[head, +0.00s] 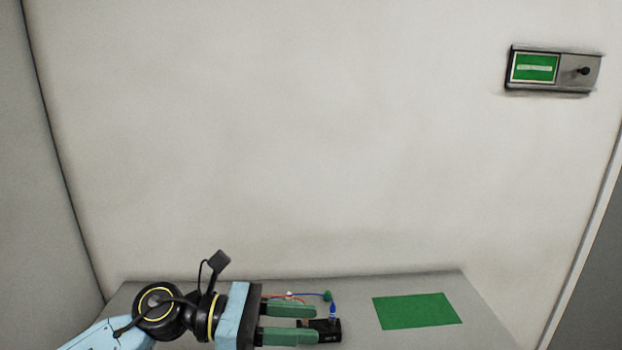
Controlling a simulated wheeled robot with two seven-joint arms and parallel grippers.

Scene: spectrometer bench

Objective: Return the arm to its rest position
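My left gripper (316,324) reaches in from the left, low in the head view, over the grey bench. Its two green fingers are spread apart with a gap between them, so it is open. A small black device (327,329) lies at the fingertips, partly covered by the lower finger. I cannot tell whether the fingers touch it. My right arm and gripper are not in view.
The grey bench (367,285) stands against a pale wall. A blue-tipped piece (332,312), a green knob (327,296) and thin wires are close to the fingers. A green mat (417,311) lies to the right. A wall panel (554,69) with a green screen hangs upper right.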

